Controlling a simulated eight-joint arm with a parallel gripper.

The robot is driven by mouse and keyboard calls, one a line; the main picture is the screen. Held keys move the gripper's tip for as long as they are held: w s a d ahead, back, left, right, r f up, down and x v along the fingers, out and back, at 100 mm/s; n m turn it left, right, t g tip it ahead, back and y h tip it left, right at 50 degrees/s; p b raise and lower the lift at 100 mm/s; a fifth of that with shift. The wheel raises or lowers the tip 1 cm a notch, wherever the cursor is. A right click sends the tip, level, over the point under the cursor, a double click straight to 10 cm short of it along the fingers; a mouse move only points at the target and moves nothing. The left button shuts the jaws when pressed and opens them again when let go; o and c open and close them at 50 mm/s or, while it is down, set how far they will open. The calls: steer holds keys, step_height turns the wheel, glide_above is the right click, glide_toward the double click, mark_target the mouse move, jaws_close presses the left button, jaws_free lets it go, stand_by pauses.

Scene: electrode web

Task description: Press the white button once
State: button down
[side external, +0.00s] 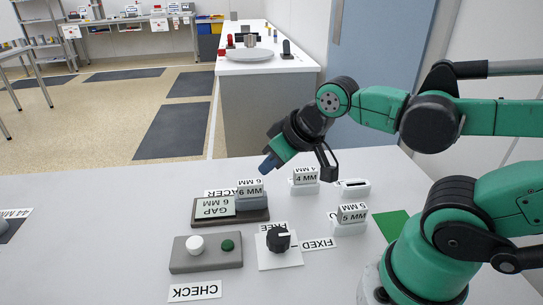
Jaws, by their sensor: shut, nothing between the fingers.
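The white button (195,244) is a round cap on the left part of a grey box (206,262) near the front of the table. A dark green button (227,245) sits on the same box to its right. A label reading CHECK (195,291) lies in front of the box. My gripper (270,163) is shut and empty. It is in the air above and behind the box, up and to the right of the white button and clearly apart from it. Its fingertips point down and left, near the 6 MM block (250,192).
Behind the box stands a dark base (200,219) with a GAP 6 MM plate. A black knob (278,239) on a white plate is to the right. 4 MM (305,178) and 5 MM (351,213) blocks stand farther right. The table left of the box is mostly clear.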

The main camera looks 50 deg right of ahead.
stand_by(0.9)
steer(key=n+t+y, duration=0.1)
steer(key=n+y, duration=0.3)
steer(key=n, duration=1)
glide_above(200, 243)
steer(key=shift+r, duration=0.15)
steer(key=shift+w, duration=0.1)
steer(key=shift+f, duration=4.4)
steer(key=shift+r, duration=0.1)
steer(key=shift+r, duration=2.4)
